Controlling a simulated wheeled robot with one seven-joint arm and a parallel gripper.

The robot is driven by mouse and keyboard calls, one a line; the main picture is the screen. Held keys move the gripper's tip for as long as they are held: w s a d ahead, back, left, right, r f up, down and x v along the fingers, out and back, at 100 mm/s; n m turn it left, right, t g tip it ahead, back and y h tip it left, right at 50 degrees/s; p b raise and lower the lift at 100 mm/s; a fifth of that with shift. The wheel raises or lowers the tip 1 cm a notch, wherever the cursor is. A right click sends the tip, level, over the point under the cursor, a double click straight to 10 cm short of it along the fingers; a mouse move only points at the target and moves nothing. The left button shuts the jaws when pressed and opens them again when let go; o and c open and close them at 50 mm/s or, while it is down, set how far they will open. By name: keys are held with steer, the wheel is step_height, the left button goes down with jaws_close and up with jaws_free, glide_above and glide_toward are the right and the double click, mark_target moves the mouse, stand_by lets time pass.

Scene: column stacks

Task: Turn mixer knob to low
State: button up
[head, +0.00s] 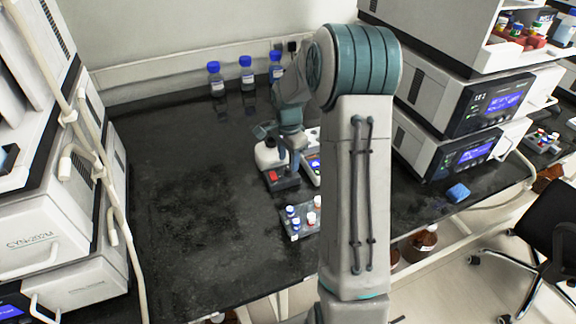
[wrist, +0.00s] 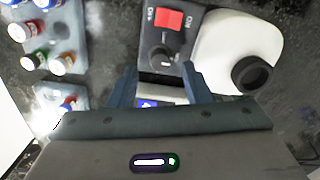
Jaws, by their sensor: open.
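The mixer stands on the black bench, with its white body (head: 268,154) and dark base in the head view. In the wrist view its white top (wrist: 232,45) carries a black round part. On its dark control panel are a red on/off switch (wrist: 169,20) and a black knob (wrist: 161,57). My gripper (wrist: 159,70) is open, its two blue-grey fingers apart. The knob appears between and just beyond the fingertips, with no clear contact visible. In the head view my gripper (head: 282,133) is just above the mixer, partly hidden by my arm.
A rack of capped vials (head: 300,220) stands in front of the mixer, and shows at the left in the wrist view (wrist: 50,35). A device with a blue display (head: 314,166) is right of the mixer. Blue-capped bottles (head: 246,75) stand behind. Bench left of the mixer is clear.

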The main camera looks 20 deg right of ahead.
mark_target(288, 168)
steer(key=shift+f, duration=1.7)
jaws_close()
